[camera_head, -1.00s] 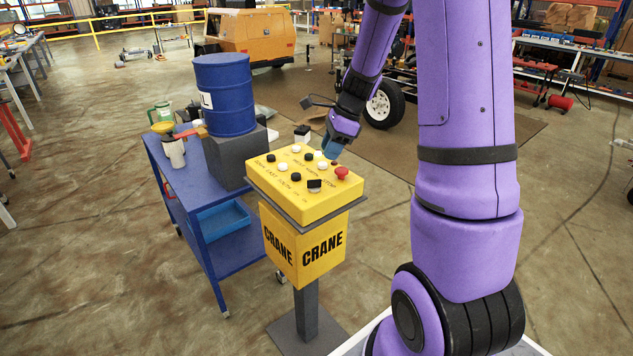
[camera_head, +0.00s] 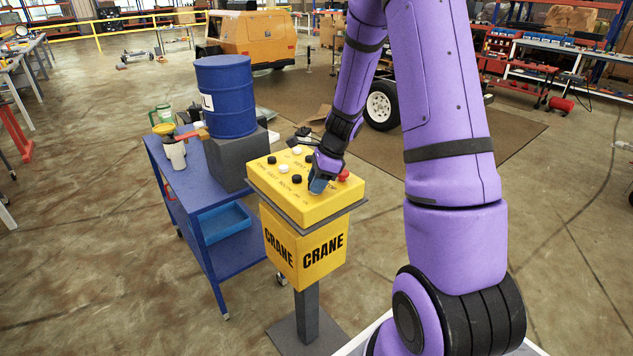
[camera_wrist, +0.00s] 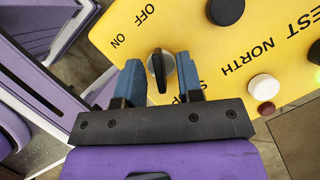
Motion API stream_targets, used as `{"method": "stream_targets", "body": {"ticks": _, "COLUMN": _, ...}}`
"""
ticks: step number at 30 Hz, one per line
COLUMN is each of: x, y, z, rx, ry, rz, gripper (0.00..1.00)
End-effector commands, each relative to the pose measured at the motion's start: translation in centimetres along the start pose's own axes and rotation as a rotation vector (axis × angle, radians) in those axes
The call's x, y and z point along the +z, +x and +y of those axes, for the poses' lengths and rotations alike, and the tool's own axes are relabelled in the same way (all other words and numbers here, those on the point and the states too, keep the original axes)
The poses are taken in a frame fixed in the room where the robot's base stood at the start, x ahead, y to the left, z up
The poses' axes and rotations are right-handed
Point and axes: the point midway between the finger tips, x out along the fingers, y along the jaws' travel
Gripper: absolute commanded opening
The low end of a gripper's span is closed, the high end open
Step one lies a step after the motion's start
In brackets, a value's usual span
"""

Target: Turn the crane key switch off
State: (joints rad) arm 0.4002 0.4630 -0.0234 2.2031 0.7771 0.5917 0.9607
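The yellow crane control box (camera_head: 300,207) stands on a grey post, and its top carries the buttons and the key switch. In the wrist view the key switch (camera_wrist: 159,70) is a round, silver-edged knob with a dark upright bar, next to the printed words OFF and ON. My gripper (camera_head: 318,186) is over the near right part of the panel. In the wrist view its two blue fingers (camera_wrist: 160,76) are open, one on each side of the key switch. The right finger is very near the knob; I cannot tell whether it touches. In the head view my gripper hides the key switch.
A red button (camera_head: 343,175) is just right of my gripper. Several black and white buttons cover the panel, such as a black one (camera_wrist: 225,10) by the key switch. A blue cart (camera_head: 213,262) with a blue drum (camera_head: 226,95) stands close on the left.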

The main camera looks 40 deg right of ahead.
Motion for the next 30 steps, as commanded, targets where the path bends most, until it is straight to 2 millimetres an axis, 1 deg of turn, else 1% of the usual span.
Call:
{"method": "stream_targets", "body": {"ticks": 1, "x": 0.0, "y": -0.01, "z": 0.0, "rx": 0.0, "ry": 0.0, "rz": 0.0, "gripper": 0.34}}
{"method": "stream_targets", "body": {"ticks": 2, "x": 0.0, "y": -0.01, "z": 0.0, "rx": 0.0, "ry": 0.0, "rz": 0.0, "gripper": 0.29}}
{"method": "stream_targets", "body": {"ticks": 3, "x": 0.0, "y": -0.02, "z": 0.01, "rx": 0.0, "ry": 0.0, "rz": 0.0, "gripper": 0.2}}
{"method": "stream_targets", "body": {"ticks": 6, "x": 0.01, "y": -0.02, "z": 0.01, "rx": 0.0, "ry": 0.0, "rz": 0.0, "gripper": 0.0}}
{"method": "stream_targets", "body": {"ticks": 14, "x": 0.02, "y": 0.01, "z": 0.01, "rx": 0.002, "ry": -0.004, "rz": 0.0, "gripper": 0.0}}
{"method": "stream_targets", "body": {"ticks": 20, "x": 0.03, "y": 0.06, "z": 0.03, "rx": 0.022, "ry": -0.047, "rz": 0.0, "gripper": 0.0}}
{"method": "stream_targets", "body": {"ticks": 26, "x": 0.05, "y": 0.08, "z": -0.06, "rx": 0.067, "ry": -0.157, "rz": 0.0, "gripper": 0.0}}
{"method": "stream_targets", "body": {"ticks": 30, "x": 0.05, "y": 0.08, "z": -0.08, "rx": 0.114, "ry": -0.268, "rz": 0.0, "gripper": 0.0}}
